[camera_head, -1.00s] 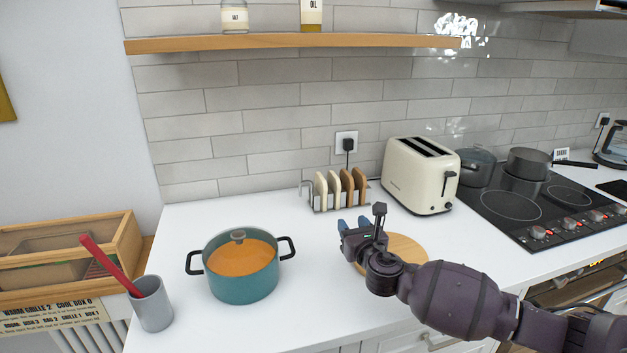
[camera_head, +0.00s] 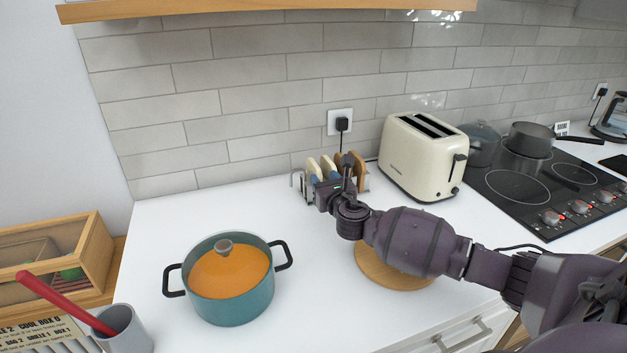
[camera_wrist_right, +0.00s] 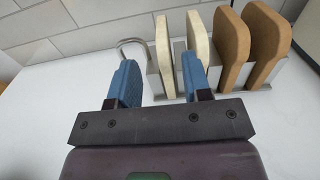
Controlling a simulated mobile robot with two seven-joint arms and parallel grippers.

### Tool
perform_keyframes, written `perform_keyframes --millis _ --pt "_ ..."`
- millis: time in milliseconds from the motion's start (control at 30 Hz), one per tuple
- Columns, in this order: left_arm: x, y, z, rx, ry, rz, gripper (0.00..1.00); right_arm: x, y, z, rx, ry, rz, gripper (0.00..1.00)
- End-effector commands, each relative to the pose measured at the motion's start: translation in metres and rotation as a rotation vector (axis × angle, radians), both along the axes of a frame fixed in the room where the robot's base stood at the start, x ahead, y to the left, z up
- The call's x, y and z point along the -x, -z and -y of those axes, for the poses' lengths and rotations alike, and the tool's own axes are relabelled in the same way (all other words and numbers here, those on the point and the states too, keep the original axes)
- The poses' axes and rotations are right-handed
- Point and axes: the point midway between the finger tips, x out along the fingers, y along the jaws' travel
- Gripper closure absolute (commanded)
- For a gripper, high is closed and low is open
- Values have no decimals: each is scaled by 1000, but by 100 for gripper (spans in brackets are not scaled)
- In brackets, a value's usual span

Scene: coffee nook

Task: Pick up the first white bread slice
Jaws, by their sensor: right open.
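A metal rack holds two white bread slices and two brown slices standing upright. In the right wrist view the first white slice (camera_wrist_right: 164,55) is at the left end of the row. The second white slice (camera_wrist_right: 199,45) is just right of it, and the rack (camera_wrist_right: 266,87) shows at their base. My right gripper (camera_wrist_right: 160,80) is open, with blue fingers on either side of the first white slice's line, in front of it. In the head view my right gripper (camera_head: 321,176) is at the rack (camera_head: 298,182), partly hiding the slices. My left gripper is not in view.
A cream toaster (camera_head: 420,160) stands right of the rack. A round wooden board (camera_head: 385,272) lies under my right arm. A teal pot (camera_head: 232,300) with an orange lid stands at left. Counter between pot and rack is clear.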

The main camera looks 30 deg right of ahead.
Motion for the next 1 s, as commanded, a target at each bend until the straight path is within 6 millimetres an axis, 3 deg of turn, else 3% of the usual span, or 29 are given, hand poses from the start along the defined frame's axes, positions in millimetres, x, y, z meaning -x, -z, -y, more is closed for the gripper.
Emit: perform_keyframes --millis 167,500,833,867,1000 --pt "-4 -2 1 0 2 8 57 -9 0 3 -1 1 0 55" --pt "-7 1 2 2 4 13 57 -48 0 14 0 2 0 55" --pt "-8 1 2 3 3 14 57 -54 -1 15 0 0 0 55" --pt "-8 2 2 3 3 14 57 -54 -1 15 0 0 0 57" --pt "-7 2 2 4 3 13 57 -54 -1 15 0 0 0 78"
